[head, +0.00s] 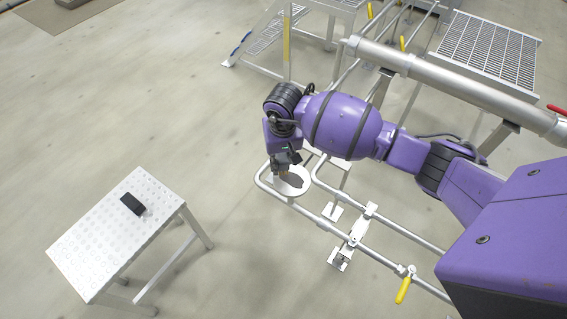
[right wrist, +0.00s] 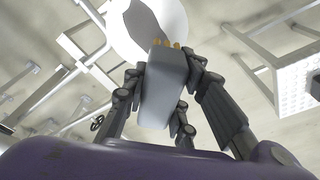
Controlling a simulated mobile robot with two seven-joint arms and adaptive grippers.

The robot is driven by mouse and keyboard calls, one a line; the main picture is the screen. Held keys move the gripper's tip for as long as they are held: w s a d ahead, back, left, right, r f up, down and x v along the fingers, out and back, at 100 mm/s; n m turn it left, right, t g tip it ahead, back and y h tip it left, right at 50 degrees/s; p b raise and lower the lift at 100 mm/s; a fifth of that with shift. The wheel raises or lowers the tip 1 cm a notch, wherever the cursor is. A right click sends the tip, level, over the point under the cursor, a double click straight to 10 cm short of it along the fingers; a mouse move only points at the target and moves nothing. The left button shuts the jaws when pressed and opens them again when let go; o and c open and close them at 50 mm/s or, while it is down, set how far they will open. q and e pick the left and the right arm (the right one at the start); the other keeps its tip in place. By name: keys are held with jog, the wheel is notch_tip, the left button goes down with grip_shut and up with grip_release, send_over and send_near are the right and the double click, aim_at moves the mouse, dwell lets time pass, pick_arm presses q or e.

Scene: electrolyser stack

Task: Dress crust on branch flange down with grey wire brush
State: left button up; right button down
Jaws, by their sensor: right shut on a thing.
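The branch flange (head: 295,182) is a pale round disc on the pipework in the middle of the head view. It also fills the top of the right wrist view (right wrist: 178,18). My right gripper (head: 284,163) points down over it and is shut on the grey wire brush (right wrist: 160,90). The brush's brass-coloured bristles point at the disc; whether they touch it I cannot tell. A grey patch on the disc in the wrist view could be crust or shadow. My left gripper is not in view.
A perforated white table (head: 85,262) stands at the lower left with a black object (head: 132,204) on it. Silver pipes with a yellow-handled valve (head: 403,290) run to the lower right. A large pipe (head: 450,82) and a grated platform (head: 490,50) are at the upper right.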

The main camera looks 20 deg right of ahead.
notch_tip(320, 180, up, 3)
jog(key=shift+w+f+p, duration=0.1)
jog(key=shift+p, duration=0.45)
jog(key=shift+r, duration=0.25)
